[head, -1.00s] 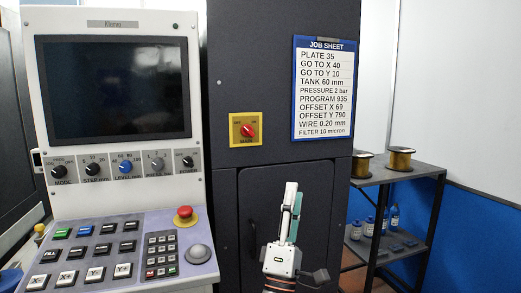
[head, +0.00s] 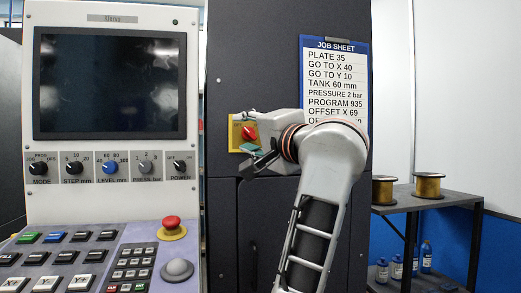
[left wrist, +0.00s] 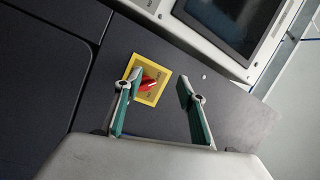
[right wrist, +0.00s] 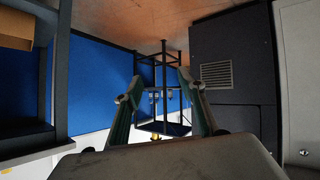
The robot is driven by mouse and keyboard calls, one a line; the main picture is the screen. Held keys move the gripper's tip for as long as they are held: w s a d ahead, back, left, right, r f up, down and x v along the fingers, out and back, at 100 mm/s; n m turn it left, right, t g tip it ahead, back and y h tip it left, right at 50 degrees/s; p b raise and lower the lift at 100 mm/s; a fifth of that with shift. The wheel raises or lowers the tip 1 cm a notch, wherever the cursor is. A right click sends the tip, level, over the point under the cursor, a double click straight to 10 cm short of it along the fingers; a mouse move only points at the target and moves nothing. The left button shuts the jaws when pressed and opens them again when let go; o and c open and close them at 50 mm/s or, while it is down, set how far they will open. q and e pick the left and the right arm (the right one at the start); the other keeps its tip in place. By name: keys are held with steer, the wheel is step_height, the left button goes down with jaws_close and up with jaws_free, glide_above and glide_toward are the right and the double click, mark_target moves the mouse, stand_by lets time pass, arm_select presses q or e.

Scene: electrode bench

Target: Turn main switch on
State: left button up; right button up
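The main switch is a red knob (head: 250,133) on a yellow plate (head: 234,143), on the dark cabinet front right of the control panel. My left gripper (head: 252,137) is at the switch, with its forearm covering part of the plate's right side in the head view. In the left wrist view, the red knob (left wrist: 148,85) shows beside the left-hand finger, on the yellow plate (left wrist: 164,76). The left gripper (left wrist: 160,80) is open; I cannot tell whether a finger touches the knob. My right gripper (right wrist: 160,82) is open and empty, away from the switch.
The control panel (head: 110,195) with screen, knobs and a red mushroom button (head: 173,223) stands left of the switch. The job sheet (head: 335,75) hangs to the right, partly hidden by my arm. A dark rack (head: 450,205) holds spools and bottles at far right.

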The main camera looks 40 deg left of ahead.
mark_target(252, 133)
arm_select(q)
steer(key=w+a+h, duration=0.1)
steer(key=w, duration=0.1)
steer(key=w+a+t+b, duration=0.1)
steer(key=w, duration=0.1)
steer(key=w+a+n+t+h+b, duration=0.1)
steer(key=w, duration=0.2)
steer(key=shift+a+h, duration=0.3)
steer(key=shift+a, duration=0.05)
steer(key=shift+s+r, duration=0.1)
steer(key=c, duration=0.9)
